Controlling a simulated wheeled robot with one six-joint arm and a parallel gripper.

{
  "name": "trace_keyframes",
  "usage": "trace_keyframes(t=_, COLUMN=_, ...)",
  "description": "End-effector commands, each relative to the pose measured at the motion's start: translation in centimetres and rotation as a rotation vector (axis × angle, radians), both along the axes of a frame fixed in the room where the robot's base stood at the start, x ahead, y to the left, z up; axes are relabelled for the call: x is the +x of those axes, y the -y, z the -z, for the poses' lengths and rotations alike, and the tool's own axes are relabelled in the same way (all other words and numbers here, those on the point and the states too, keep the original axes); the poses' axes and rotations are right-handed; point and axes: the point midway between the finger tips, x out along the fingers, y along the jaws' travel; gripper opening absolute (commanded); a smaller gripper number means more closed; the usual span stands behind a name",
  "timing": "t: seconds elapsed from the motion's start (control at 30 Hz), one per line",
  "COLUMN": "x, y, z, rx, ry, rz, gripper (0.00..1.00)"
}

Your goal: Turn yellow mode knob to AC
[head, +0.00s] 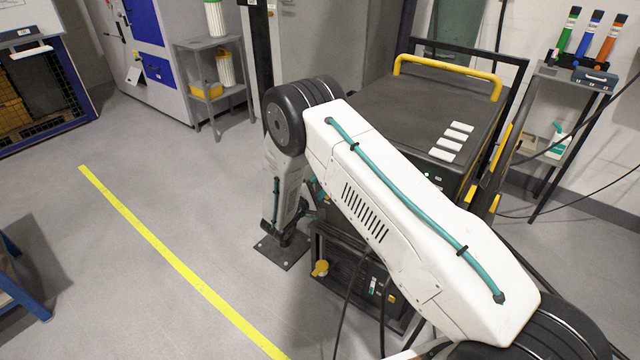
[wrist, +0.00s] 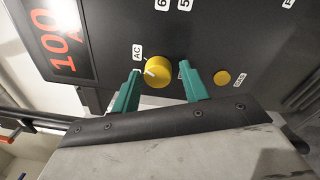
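The yellow mode knob (wrist: 158,72) is on a dark panel in the wrist view, with a white pointer mark on its left part. The white AC label (wrist: 137,52) is just up and left of it. My gripper (wrist: 160,68) has two teal fingers, one on each side of the knob, with visible gaps between fingers and knob. It is open and holds nothing. In the head view my white arm hides the gripper and the knob.
In the head view, a dark machine (head: 405,105) with a yellow handle (head: 448,75) stands behind my arm. The floor left of the yellow line (head: 175,260) is mostly clear.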

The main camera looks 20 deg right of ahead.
Motion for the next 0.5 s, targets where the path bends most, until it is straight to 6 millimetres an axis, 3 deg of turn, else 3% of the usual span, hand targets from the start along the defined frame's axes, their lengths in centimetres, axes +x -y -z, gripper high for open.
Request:
trace_keyframes(t=0.33, x=0.0, y=-0.3, z=-0.1, rx=0.000, ry=0.003, rz=-0.004, gripper=0.53)
trace_keyframes(t=0.5, x=-1.2, y=-2.0, z=0.0, rx=-0.001, ry=0.003, rz=-0.006, gripper=0.53)
